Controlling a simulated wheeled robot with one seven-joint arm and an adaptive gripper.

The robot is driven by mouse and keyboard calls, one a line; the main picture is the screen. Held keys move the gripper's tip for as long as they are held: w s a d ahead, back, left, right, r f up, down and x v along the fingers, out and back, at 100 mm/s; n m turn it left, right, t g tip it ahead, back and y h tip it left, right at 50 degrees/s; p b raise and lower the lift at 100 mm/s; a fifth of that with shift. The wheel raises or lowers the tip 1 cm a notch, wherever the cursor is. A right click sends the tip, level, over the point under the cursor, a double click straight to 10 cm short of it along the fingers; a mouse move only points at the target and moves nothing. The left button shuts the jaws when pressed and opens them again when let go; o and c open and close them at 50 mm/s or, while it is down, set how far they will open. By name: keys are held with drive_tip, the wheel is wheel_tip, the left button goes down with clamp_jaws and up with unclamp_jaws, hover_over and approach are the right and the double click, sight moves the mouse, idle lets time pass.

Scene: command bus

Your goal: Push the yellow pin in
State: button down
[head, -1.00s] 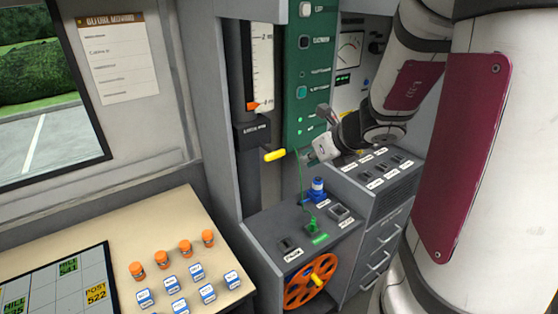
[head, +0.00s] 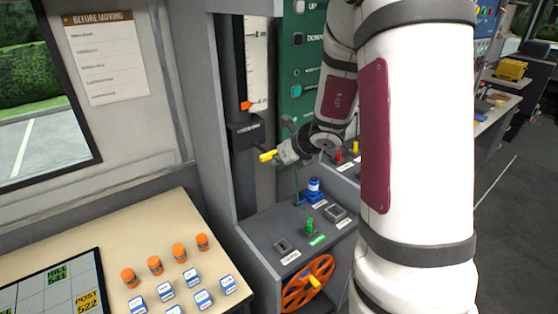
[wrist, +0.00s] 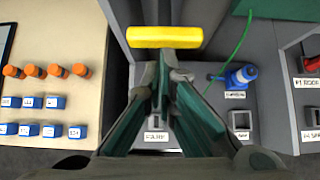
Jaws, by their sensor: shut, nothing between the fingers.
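The yellow pin (head: 268,156) is a short yellow bar sticking out of the dark mast column (head: 247,140), low on its front. In the wrist view the yellow pin (wrist: 165,37) lies crosswise just beyond my fingertips. My gripper (head: 283,153) is at the right end of the pin in the head view, and its fingers (wrist: 161,62) are shut and empty. Whether the fingertips touch the pin cannot be told. The part of the pin that enters the column is not clearly seen.
Below stands a grey console with a green knob (head: 309,226), a blue-and-white knob (head: 314,188) and an orange handwheel (head: 308,284). A thin green cable (wrist: 235,50) hangs near the gripper.

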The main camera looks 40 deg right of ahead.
sight(269, 153)
drive_tip(key=shift+w, duration=0.1)
drive_tip(key=w, duration=0.3)
drive_tip(key=shift+w+a+f, duration=0.1)
drive_tip(key=shift+w, duration=0.7)
